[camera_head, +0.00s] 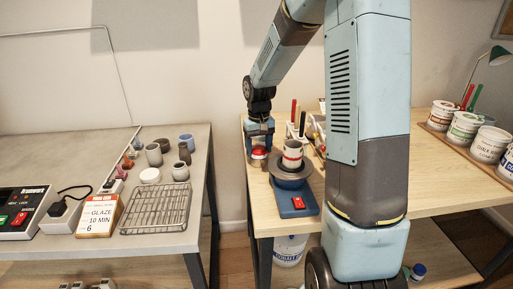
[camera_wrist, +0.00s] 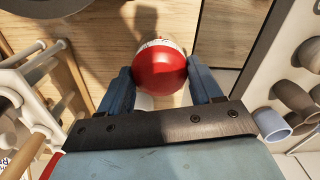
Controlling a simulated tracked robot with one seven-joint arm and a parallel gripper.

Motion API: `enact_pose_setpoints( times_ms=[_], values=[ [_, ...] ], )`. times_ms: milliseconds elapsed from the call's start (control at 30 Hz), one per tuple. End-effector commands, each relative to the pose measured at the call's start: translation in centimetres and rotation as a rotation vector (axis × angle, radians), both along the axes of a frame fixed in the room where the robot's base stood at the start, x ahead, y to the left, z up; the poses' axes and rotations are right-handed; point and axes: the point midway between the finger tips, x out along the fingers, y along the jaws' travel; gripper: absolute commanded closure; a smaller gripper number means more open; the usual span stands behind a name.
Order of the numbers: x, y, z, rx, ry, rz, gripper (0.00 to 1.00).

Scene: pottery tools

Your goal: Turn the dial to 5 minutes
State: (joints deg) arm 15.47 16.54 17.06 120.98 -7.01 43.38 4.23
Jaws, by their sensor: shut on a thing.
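A small round timer with a red domed top (camera_wrist: 158,72) and a white marked band (camera_wrist: 168,43) stands on the wooden table. It also shows in the head view (camera_head: 259,153), at the table's left edge below my gripper. My gripper (camera_wrist: 160,84) points down with its two blue fingers on either side of the red top, shut on it. In the head view my gripper (camera_head: 259,146) partly covers the timer. The marks on the band are too small and blurred to read, so the dial's setting cannot be told.
A blue pottery wheel (camera_head: 296,208) with a red switch and a striped cup (camera_head: 292,154) stands just right of the timer. A tool rack (camera_wrist: 30,90) is close by. A gap separates the grey table (camera_head: 178,221), which holds a wire rack, pots and a glaze card (camera_head: 98,217).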

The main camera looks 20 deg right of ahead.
Motion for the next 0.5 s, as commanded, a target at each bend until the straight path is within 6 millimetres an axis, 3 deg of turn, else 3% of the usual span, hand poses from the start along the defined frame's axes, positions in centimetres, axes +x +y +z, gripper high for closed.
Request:
enact_pose_setpoints(
  times_ms=[400, 433, 500],
  values=[
    [-0.02, -0.03, -0.02, 0.000, 0.001, -0.008, 0.66],
    [-0.02, -0.03, -0.02, 0.000, 0.001, -0.008, 0.34],
    [-0.02, -0.04, -0.02, 0.000, 0.001, -0.008, 0.27]
  ],
)
